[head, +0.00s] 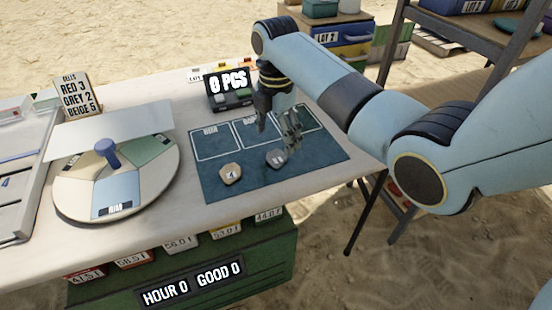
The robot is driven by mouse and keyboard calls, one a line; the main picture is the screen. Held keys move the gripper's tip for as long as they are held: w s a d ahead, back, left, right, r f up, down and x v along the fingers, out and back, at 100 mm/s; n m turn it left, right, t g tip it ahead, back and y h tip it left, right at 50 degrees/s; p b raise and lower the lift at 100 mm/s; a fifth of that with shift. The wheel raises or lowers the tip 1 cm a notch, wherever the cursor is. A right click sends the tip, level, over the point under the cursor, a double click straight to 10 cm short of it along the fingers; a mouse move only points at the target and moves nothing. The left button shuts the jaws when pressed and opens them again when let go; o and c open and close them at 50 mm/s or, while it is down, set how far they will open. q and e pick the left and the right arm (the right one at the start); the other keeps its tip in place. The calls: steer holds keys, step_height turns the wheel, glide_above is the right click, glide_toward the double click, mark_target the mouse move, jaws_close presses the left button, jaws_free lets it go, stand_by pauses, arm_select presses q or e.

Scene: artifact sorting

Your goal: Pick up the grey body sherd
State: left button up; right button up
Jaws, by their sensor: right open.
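The grey sherd (275,158) lies on the dark blue mat (309,166), towards its front right, with a small dark mark on it. A beige sherd (229,174) lies on the same mat to its left, also marked. My right gripper (291,143) is open and points down just above and right of the grey sherd. I cannot tell whether its fingers touch the sherd. My left gripper is out of view.
A round sectioned turntable (75,209) with a blue knob and a pale panel stands left of the mat. A card (74,95) lists red, grey and beige counts. A counter (228,82) reading 0 PCS stands behind the mat. Labelled bins sit below the table's front edge.

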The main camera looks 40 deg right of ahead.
mark_target(276, 157)
step_height(276, 157, down, 6)
steer(key=shift+r+b, duration=0.25)
steer(key=shift+b, duration=0.2)
steer(key=c, duration=1.1)
